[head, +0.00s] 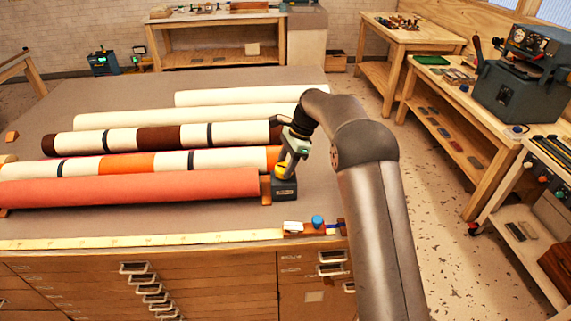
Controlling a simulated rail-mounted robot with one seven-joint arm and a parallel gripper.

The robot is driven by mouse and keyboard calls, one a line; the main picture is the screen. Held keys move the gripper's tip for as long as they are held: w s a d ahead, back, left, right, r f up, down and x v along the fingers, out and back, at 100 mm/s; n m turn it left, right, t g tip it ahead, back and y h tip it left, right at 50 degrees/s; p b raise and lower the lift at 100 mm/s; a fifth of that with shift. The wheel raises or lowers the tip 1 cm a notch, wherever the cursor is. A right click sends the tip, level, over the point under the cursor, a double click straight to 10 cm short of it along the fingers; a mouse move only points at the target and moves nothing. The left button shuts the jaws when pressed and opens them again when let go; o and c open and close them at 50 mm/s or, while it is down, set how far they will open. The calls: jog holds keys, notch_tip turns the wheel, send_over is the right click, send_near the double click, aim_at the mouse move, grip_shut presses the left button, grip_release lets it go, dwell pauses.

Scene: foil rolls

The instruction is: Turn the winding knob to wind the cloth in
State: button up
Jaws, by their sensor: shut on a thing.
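My gripper (284,166) points down at the right ends of the rolls, shut on a small yellow knob (281,174). The knob sits on top of a small dark box (284,190) on the table. The fingertips are small here and partly hide the knob. A salmon-red roll (130,187) lies along the front, its right end close to the box. Behind it lies a roll banded cream, orange and dark (125,163). I cannot tell which roll the knob turns.
A brown-and-cream banded roll (157,138) and two cream rolls (250,97) lie farther back on the grey table (90,88). A yellow ruler strip (140,239), a white item (292,226) and a blue cap (317,221) lie along the front edge. Side benches stand right.

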jog(key=shift+f, duration=0.1)
jog(key=o, duration=1)
jog(key=shift+v, duration=8.75)
jog(key=shift+d, duration=0.1)
